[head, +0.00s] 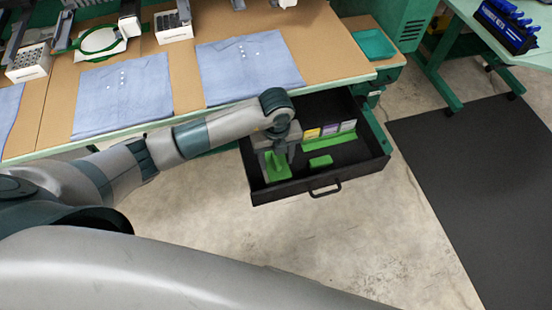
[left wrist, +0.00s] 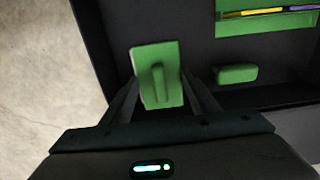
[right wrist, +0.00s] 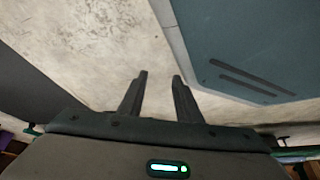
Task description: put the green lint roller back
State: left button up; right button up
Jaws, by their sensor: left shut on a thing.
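My left gripper (head: 276,152) reaches down into the left part of the open black drawer (head: 325,190). It is shut on a green piece, which I take to be the lint roller (left wrist: 158,75); in the left wrist view it shows as a flat green plate with a rounded ridge between the fingers. In the head view the gripper partly hides it, so I cannot tell whether it touches the drawer floor. My right gripper (right wrist: 158,76) is open and empty above the concrete floor, outside the head view.
A small green block (head: 320,161) lies in the drawer to the right. Behind it a green holder (head: 328,143) carries yellow, purple and grey boxes. Blue cloth pieces (head: 248,66) lie on the workbench above. The drawer's front right is bare.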

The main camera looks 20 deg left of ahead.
pick_arm(q)
jog(key=shift+f, duration=0.45)
pick_arm(e)
jog(key=shift+s+d+f, duration=0.2)
jog(key=shift+s+f, duration=0.05)
jog(key=shift+s, duration=0.45)
pick_arm(q)
jog(key=shift+f, duration=0.1)
jog(key=o, duration=1)
pick_arm(e)
jog(key=shift+w+a+r, duration=0.15)
jog(key=shift+w+r, duration=0.1)
jog(key=shift+w, duration=0.45)
jog(key=shift+s, duration=0.2)
